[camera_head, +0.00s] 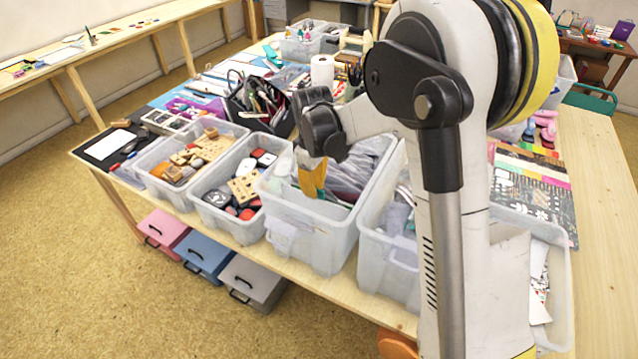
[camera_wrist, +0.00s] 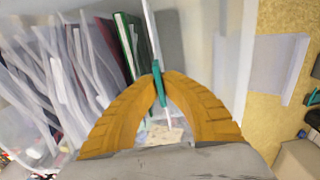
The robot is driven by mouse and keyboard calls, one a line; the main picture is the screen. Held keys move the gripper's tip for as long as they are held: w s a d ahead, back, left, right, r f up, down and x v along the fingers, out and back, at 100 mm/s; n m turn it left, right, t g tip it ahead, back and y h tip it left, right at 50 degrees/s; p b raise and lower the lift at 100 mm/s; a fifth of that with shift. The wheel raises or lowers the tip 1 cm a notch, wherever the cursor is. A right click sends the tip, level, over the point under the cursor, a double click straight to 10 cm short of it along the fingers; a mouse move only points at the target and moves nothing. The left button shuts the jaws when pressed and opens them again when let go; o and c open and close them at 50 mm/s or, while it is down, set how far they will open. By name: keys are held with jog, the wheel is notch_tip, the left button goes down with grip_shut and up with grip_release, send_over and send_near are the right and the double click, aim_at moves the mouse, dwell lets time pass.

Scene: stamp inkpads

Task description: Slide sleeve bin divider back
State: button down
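The sleeve bin (camera_head: 305,230) is a clear plastic bin on the table's front row, holding grey translucent sleeves (camera_head: 350,175). The sleeves also show at the left of the wrist view (camera_wrist: 60,80). My gripper (camera_head: 314,193) points down into this bin, its orange fingers toward the left part. In the wrist view, the fingertips (camera_wrist: 160,82) close together on a thin upright divider (camera_wrist: 151,35), white with a teal edge. Dark green and dark sheets (camera_wrist: 128,45) stand just left of it. The divider's lower part is partly hidden by the fingers.
Clear bins with wooden blocks (camera_head: 165,185) and stamps (camera_head: 212,208) stand to the left. Another clear bin (camera_head: 385,262) stands close on the right, partly behind my arm. The bin's pale wall (camera_wrist: 235,60) is close to the right finger. A paper roll (camera_head: 322,70) stands behind.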

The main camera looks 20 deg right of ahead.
jog(key=s+a, duration=0.2)
jog(key=shift+s+a, duration=0.3)
jog(key=shift+s, duration=0.05)
jog(key=c, duration=1.6)
grip_release()
jog(key=shift+w+d, duration=0.1)
notch_tip(320, 180, up, 12)
jog(key=shift+r, duration=0.1)
jog(key=s+d+m+t+b, duration=0.1)
jog(key=s+m+t, duration=0.1)
jog(key=s, duration=0.4)
jog(key=s+d+f+m+t+b, duration=0.1)
jog(key=s+d+m+t+b, duration=0.1)
jog(key=s+m, duration=0.2)
jog(key=s+d+f+m+t+b, duration=0.1)
jog(key=s+m+t+b, duration=0.1)
jog(key=s, duration=0.8)
jog(key=shift+s+d+f+m+t, duration=0.15)
jog(key=shift+d+f+m+t, duration=0.15)
jog(key=shift+m+t, duration=0.25)
